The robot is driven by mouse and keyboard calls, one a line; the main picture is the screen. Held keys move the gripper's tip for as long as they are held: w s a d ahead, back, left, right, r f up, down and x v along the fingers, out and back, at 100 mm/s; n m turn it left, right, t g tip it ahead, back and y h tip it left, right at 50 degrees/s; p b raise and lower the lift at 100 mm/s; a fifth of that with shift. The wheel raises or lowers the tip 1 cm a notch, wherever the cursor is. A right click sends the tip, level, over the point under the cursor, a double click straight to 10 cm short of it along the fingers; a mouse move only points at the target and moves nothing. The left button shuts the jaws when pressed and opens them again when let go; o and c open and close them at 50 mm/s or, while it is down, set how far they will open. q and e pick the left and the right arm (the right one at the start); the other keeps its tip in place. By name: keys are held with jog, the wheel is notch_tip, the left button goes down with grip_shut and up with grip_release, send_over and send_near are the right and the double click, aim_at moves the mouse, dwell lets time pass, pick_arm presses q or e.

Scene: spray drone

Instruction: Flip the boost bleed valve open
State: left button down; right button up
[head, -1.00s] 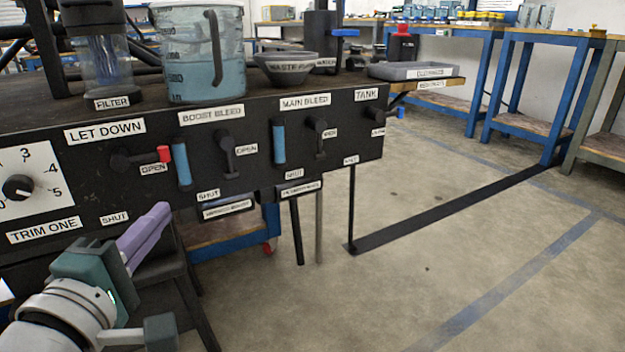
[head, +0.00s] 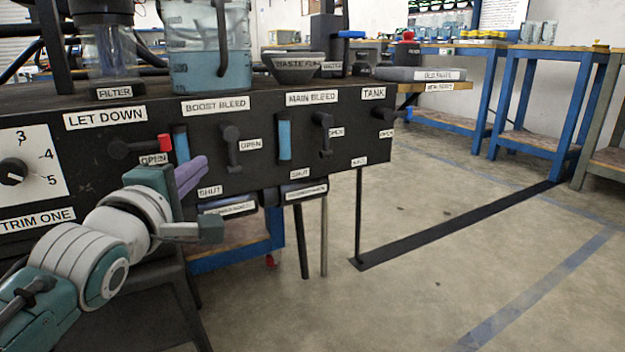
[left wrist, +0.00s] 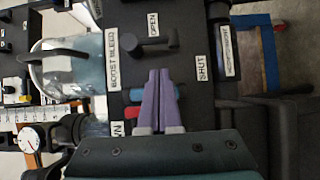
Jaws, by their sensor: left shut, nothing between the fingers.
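The boost bleed valve (head: 232,147) is a black lever on the dark panel, under the BOOST BLEED label (head: 215,105). Its arm hangs down from the pivot, and the OPEN label (head: 251,144) is to its right. The SHUT label (head: 210,191) is below left. My left gripper (head: 203,165) has its purple fingers shut and empty, just left of the lever in the picture. In the left wrist view the fingertips (left wrist: 159,72) point at the lever (left wrist: 150,42) and appear apart from it. My right gripper is not in view.
The main bleed lever (head: 323,133) is further right. A jug (head: 210,68) and a grey bowl (head: 295,66) stand on top. Open floor lies to the right.

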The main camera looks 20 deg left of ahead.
aim_at(230, 149)
pick_arm(q)
jog(key=w+d, duration=0.1)
jog(key=w+d+b, duration=0.1)
jog(key=shift+w, duration=0.3)
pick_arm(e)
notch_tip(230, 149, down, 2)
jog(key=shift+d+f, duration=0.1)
pick_arm(q)
jog(key=shift+s+f, duration=0.1)
jog(key=shift+f, duration=0.05)
jog(key=shift+f+n, duration=0.1)
jog(key=shift+n, duration=0.3)
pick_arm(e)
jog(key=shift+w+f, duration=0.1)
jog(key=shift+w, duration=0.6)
